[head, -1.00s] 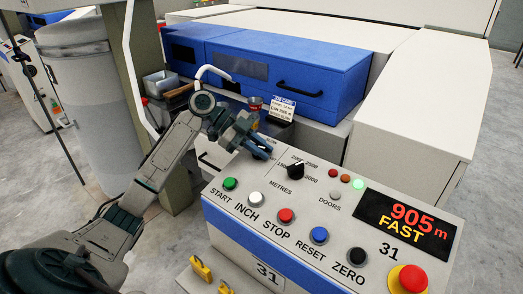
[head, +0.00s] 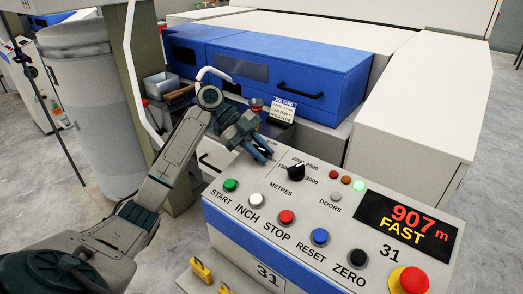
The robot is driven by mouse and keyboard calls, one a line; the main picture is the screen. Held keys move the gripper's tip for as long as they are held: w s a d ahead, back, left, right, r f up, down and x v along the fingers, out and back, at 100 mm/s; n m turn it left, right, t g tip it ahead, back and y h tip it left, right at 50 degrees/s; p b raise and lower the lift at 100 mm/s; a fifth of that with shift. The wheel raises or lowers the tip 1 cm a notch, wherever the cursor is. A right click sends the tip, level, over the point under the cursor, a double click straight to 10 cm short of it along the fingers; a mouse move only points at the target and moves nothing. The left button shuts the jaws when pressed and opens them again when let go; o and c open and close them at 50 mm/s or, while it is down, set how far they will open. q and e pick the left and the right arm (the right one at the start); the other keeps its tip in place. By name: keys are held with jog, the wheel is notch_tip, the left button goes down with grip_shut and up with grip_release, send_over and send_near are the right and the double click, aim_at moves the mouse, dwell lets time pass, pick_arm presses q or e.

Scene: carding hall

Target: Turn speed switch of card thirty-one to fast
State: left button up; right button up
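My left gripper (head: 264,153) is over the panel's upper left corner, left of the black METRES knob (head: 295,173). Its two dark blue fingers look slightly apart with nothing visible between them. No speed switch shows; the panel surface behind the fingers is hidden, and I cannot tell if they touch it. My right gripper is not in view.
START (head: 230,185), INCH, STOP (head: 287,216), RESET and ZERO buttons line the panel's front. A red mushroom button (head: 413,280) is at lower right. A blue cover (head: 290,75) and a small job card (head: 284,111) stand behind. A grey can (head: 85,110) is left.

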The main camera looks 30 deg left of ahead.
pick_arm(q)
jog(key=shift+o, duration=1.4)
jog(key=shift+a, duration=0.1)
